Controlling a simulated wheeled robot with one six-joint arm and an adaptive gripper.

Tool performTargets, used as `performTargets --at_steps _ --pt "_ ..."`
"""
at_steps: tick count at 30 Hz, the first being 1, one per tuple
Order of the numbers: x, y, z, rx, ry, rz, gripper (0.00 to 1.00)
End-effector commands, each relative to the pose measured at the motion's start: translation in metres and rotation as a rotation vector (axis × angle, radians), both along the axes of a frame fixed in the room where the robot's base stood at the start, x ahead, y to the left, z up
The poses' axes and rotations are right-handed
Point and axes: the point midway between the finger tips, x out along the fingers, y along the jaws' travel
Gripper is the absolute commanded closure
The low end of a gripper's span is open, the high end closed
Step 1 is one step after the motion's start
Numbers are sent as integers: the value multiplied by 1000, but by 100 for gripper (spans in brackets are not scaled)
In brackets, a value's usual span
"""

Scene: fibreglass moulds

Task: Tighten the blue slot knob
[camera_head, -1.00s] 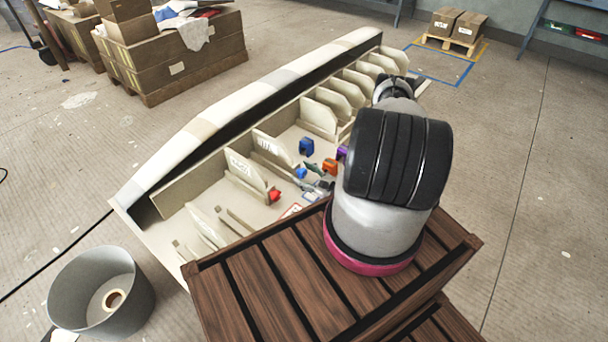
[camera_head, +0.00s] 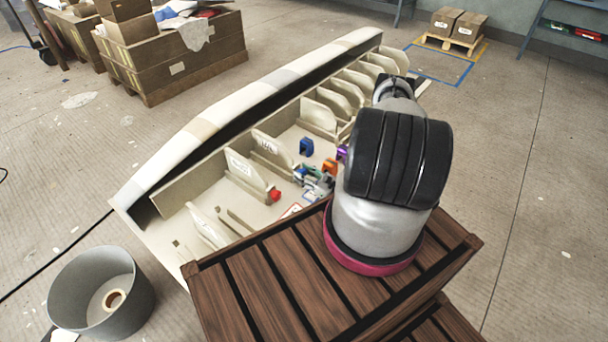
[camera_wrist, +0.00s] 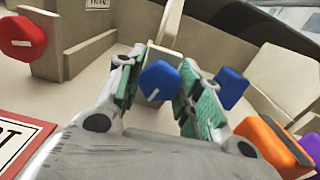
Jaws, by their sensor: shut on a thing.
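The blue slot knob (camera_wrist: 160,81), round with a short white slot mark on its face, sits between the green-padded fingers of my gripper (camera_wrist: 157,92) in the wrist view. The fingers are shut on it, one on each side. In the head view my gripper (camera_head: 314,178) is low at the near side of the pale mould, and the knob is mostly hidden among the fingers. A beige block (camera_wrist: 161,60) stands just behind the knob.
A red knob (camera_wrist: 22,38) with a white mark is to the left; it also shows in the head view (camera_head: 275,196). A blue clamp (camera_wrist: 230,88), an orange one (camera_wrist: 272,143) and a purple one (camera_wrist: 309,145) are close on the right. Upright ribs (camera_head: 244,172) line the mould.

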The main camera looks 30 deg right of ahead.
Motion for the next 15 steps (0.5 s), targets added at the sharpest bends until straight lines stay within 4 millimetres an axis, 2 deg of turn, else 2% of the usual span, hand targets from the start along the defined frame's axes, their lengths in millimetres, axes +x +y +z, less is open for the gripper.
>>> performTargets --at_steps 15 --pt "0 -1 0 461 167 0 88"
